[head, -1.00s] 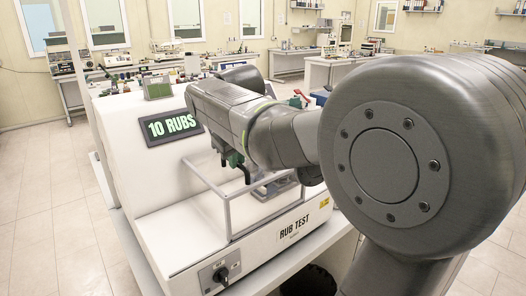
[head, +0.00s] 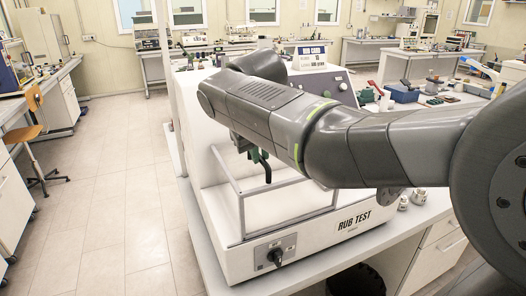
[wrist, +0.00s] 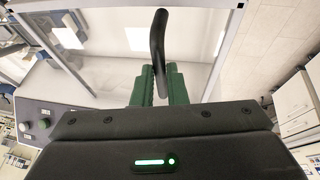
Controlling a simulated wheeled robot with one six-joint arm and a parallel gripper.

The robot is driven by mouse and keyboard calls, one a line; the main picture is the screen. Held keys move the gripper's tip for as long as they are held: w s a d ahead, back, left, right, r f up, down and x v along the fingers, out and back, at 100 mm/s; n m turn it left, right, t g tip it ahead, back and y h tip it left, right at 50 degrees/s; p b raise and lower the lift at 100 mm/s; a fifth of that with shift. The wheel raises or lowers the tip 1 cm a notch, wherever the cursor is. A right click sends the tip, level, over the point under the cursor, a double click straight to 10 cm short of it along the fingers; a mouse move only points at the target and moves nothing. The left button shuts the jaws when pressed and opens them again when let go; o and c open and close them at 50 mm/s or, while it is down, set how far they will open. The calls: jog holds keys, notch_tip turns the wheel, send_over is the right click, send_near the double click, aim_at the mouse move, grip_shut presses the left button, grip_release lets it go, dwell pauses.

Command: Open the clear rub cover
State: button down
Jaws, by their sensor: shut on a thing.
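The clear rub cover (head: 240,208) is a see-through box with a pale grey frame on the front of the white rub test machine (head: 200,235). In the wrist view its clear panel and pale frame (wrist: 205,77) fill the upper part. My gripper (head: 258,160) is at the cover's upper edge, partly hidden by my arm. In the wrist view its green fingers (wrist: 160,78) are shut on the black curved handle (wrist: 158,35). My arm hides the far part of the cover, so I cannot tell how far it stands open.
A dark selector knob (head: 276,256) is on the machine's front, left of the RUB TEST label. A card screen (head: 312,58) stands behind my arm. Small metal pieces (head: 418,196) lie on the bench at right. The floor on the left is clear up to a chair (head: 36,150).

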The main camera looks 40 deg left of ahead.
jog(key=c, duration=1.5)
grip_release()
jog(key=shift+o, duration=0.2)
jog(key=shift+r, duration=0.1)
jog(key=v, duration=1.3)
jog(key=shift+r+b, duration=0.35)
jog(key=shift+d, duration=0.1)
jog(key=x, duration=1.4)
jog(key=shift+s+p, duration=0.1)
jog(key=shift+p, duration=0.25)
jog(key=shift+w+d, duration=0.25)
jog(key=shift+w, duration=0.1)
